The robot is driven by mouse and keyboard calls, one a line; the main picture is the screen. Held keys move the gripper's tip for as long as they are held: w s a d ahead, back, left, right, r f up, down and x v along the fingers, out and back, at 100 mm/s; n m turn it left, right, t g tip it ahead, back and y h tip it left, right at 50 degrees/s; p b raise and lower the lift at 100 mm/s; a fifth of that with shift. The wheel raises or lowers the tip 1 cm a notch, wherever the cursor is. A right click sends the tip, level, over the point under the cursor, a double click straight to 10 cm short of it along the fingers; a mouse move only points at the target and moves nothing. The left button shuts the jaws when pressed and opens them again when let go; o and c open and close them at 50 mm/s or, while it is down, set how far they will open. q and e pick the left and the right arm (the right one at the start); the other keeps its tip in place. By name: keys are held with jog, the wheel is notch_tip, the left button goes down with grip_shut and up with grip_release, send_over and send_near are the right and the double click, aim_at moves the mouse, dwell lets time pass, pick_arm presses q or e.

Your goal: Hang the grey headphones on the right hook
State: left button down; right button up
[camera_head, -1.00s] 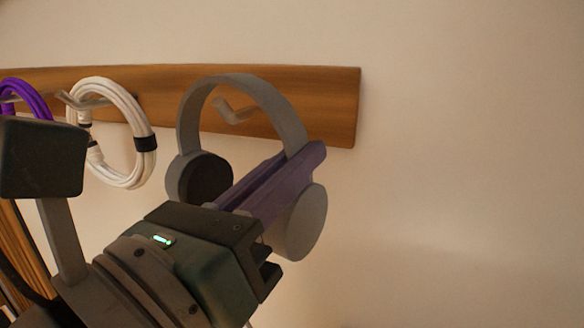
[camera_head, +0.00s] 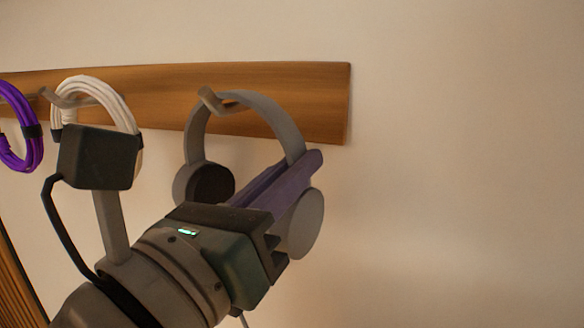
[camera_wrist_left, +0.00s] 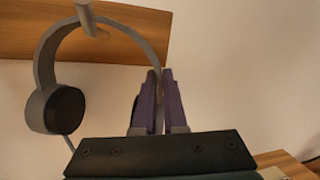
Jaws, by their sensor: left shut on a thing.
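The grey headphones (camera_head: 272,114) are at the right hook (camera_head: 210,99) on the wooden board, with the band arched upward and both ear cups below. The hook's upturned tip shows in front of the top of the band, and the band passes behind it. Whether the band rests on the hook, I cannot tell. My left gripper (camera_head: 306,166) is shut on the right side of the band, just above the right ear cup (camera_head: 307,225). In the left wrist view the purple fingers (camera_wrist_left: 160,80) close around the band, and the hook (camera_wrist_left: 88,18) overlaps its top.
The wooden board (camera_head: 320,95) runs along the pale wall and ends just right of the headphones. A white cable coil (camera_head: 95,92) hangs on a hook to the left, partly hidden by my arm. A purple coil (camera_head: 30,155) hangs farther left. The wall at right is clear.

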dwell(0.4)
pick_arm(q)
jog(key=c, duration=0.9)
grip_release()
